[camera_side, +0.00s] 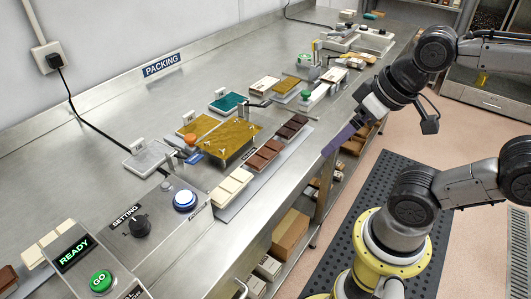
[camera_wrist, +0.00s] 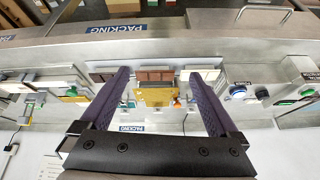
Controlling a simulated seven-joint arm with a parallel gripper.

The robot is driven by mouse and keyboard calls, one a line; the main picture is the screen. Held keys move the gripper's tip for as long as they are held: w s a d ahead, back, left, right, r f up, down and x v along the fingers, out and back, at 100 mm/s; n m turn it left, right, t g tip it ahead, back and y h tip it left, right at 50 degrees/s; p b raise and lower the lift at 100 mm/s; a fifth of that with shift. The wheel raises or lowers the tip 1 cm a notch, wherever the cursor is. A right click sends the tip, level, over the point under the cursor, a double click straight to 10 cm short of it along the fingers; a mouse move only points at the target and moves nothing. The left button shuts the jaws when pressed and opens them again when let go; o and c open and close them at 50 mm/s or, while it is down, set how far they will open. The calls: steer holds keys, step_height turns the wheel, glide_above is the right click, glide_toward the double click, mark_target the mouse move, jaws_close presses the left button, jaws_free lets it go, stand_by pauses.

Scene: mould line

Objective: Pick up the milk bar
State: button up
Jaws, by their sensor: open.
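The milk bar (camera_side: 264,156) is a mid-brown segmented bar lying flat in a row on a pale strip, between a cream bar and a darker brown bar in the side view. A brown bar (camera_wrist: 155,76) also shows between my finger tips in the wrist view, some distance beyond them. My gripper (camera_side: 327,151) has two long purple fingers. It is in the air to the right of the row, past the bench's front edge. Its fingers stand wide apart in the wrist view (camera_wrist: 157,72), with nothing between them.
The cream bar (camera_side: 231,184) and dark bar (camera_side: 290,127) flank the milk bar. A gold mould plate (camera_side: 230,138) lies behind the row. A control panel with a blue button (camera_side: 185,199) stands at the left. Further stations with small moulds and levers line the bench.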

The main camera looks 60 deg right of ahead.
steer(key=w+r+m+g, duration=0.1)
steer(key=w+r+m, duration=0.4)
steer(key=m, duration=0.4)
steer(key=m+g, duration=0.4)
steer(key=m, duration=0.4)
glide_above(265, 152)
step_height(265, 152, down, 12)
steer(key=shift+s+d+r, duration=0.1)
steer(key=shift+r, duration=0.1)
steer(key=shift+f, duration=2.95)
steer(key=c, duration=1.5)
